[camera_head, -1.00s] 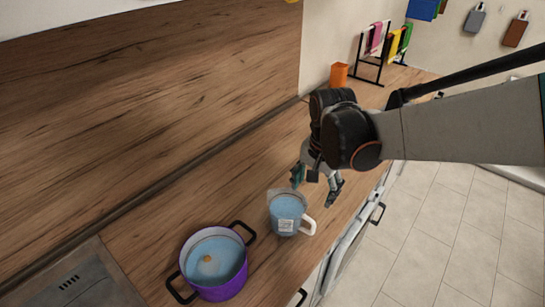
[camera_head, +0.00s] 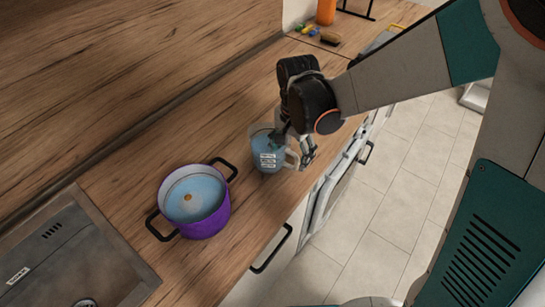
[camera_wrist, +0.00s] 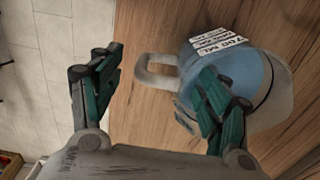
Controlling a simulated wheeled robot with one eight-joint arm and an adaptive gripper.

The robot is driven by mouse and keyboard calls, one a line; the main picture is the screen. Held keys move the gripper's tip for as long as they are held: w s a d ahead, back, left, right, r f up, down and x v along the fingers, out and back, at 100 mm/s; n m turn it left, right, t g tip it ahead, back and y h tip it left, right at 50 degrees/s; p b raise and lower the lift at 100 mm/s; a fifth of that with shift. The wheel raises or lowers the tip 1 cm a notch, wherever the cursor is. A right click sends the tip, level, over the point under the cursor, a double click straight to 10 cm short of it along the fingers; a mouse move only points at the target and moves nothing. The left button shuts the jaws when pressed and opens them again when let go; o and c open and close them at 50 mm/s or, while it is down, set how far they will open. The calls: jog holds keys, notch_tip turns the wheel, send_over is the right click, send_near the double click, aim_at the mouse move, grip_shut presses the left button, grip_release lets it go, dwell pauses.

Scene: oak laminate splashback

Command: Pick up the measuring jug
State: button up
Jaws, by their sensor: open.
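The measuring jug (camera_head: 266,158) is clear with blue contents and a white printed label, and stands on the wooden worktop near its front edge. Its pale handle (camera_head: 292,158) points right, toward the front. My gripper (camera_head: 293,148) is open at the jug's handle side. In the wrist view, my gripper (camera_wrist: 155,95) has one finger over the jug (camera_wrist: 230,75) and the other left of the handle (camera_wrist: 152,72), above the worktop's edge. The handle lies between the two fingers in that view. Whether a finger touches the jug I cannot tell.
A purple pot (camera_head: 205,214) with black handles and blue contents stands left of the jug. A dark sink (camera_head: 70,262) is at the lower left. An orange container (camera_head: 326,12) and small coloured items (camera_head: 309,29) stand at the back. The worktop behind the jug is clear.

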aim_at(290, 165)
jog(key=shift+f+b, duration=1.95)
jog(key=shift+f, duration=1.05)
jog(key=shift+r, duration=0.1)
grip_shut()
jog(key=shift+r, duration=0.25)
